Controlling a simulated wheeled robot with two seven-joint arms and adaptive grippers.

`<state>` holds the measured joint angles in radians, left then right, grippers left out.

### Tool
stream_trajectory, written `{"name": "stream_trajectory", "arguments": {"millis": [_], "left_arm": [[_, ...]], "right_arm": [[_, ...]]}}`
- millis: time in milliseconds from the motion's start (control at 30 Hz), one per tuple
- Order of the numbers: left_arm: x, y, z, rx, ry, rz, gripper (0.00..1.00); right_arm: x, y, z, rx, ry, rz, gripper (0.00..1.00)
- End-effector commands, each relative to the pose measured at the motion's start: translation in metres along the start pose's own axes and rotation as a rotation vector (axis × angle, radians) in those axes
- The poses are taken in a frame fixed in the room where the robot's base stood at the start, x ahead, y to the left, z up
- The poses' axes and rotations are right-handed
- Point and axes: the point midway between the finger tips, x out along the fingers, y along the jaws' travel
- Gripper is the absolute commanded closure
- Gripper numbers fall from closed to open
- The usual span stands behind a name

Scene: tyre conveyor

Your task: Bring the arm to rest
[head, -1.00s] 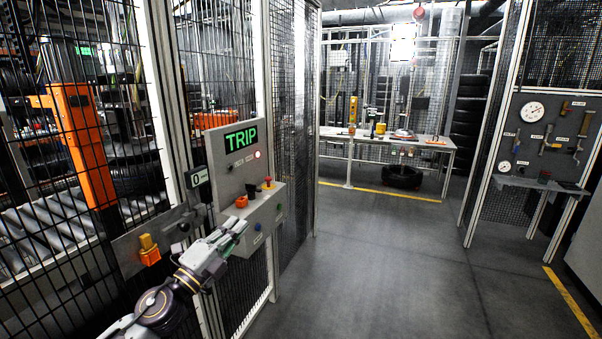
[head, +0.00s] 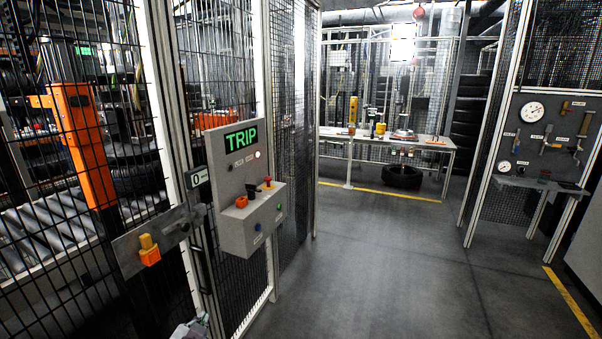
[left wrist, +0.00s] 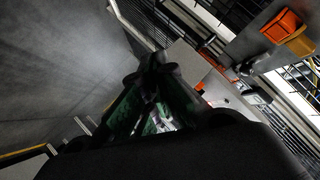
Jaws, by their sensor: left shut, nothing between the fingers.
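My left arm shows in the head view only as a small grey piece of the left gripper (head: 192,328) at the bottom edge, below the control box. In the left wrist view the left gripper (left wrist: 157,62) has its dark fingers together, with nothing between them. It is apart from the control panel (head: 232,165), whose green display reads TRIP. My right gripper is in neither view.
The mesh fence (head: 60,250) runs along the left, with an orange-yellow switch (head: 149,250) on its plate. The control box (head: 255,222) sticks out from the fence. A workbench (head: 430,150) stands at the back. The middle floor is clear.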

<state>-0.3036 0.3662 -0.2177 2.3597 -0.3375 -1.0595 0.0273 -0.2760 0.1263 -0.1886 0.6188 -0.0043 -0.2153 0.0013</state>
Motion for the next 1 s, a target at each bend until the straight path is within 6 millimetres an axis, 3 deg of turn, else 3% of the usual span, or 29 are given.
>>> {"name": "stream_trajectory", "arguments": {"millis": [200, 400, 900, 1000], "left_arm": [[-0.028, 0.043, 0.069, -0.139, -0.254, 0.15, 1.0], [-0.058, 0.074, 0.11, -0.221, -0.43, 0.265, 1.0], [-0.114, 0.116, 0.157, -0.317, -0.664, 0.437, 1.0], [-0.105, 0.121, 0.162, -0.312, -0.664, 0.434, 1.0]], "right_arm": [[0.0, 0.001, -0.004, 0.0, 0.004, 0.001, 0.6], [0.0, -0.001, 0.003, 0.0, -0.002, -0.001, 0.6], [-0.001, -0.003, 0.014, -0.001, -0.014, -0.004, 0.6], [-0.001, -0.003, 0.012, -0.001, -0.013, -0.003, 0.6]]}}
